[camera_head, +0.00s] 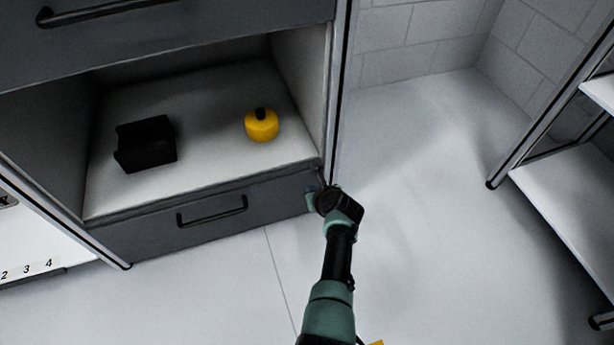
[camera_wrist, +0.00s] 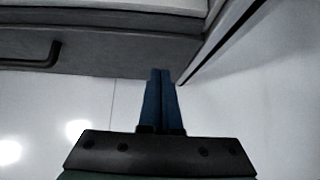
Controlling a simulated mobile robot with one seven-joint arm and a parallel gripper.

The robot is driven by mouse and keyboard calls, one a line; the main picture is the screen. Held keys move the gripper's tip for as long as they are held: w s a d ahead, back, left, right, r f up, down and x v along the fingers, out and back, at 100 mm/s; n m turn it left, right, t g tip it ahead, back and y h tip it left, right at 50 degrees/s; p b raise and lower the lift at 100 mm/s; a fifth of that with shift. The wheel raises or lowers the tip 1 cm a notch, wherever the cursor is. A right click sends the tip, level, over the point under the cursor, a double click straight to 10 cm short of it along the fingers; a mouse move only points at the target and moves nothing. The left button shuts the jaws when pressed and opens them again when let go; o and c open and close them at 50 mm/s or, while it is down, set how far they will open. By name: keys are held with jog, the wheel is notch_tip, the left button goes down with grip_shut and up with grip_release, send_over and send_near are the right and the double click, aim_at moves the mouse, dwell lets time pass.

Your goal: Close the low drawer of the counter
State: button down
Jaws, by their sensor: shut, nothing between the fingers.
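The low drawer (camera_head: 160,230) of the counter has a dark grey front with a black bar handle (camera_head: 212,212). It lies under an open shelf compartment, and its front looks flush or almost flush with the counter. A small gap cannot be ruled out. In the wrist view the drawer front (camera_wrist: 100,58) runs across the upper left, with its handle (camera_wrist: 35,58) at the far left. My gripper (camera_head: 312,193) is at the drawer's right end, by the counter's corner post. Its blue fingers (camera_wrist: 160,72) are together and empty, tips pointing at the front's lower right part. Contact cannot be told.
A black box (camera_head: 146,145) and a yellow round object (camera_head: 262,125) sit on the shelf above the drawer. An upper drawer (camera_head: 200,35) is above them. A white-shelved rack (camera_head: 570,195) stands at the right. The floor between is clear.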

jog(key=p+v, duration=0.8)
jog(key=v, duration=0.1)
jog(key=shift+d, duration=0.15)
jog(key=shift+s, duration=0.1)
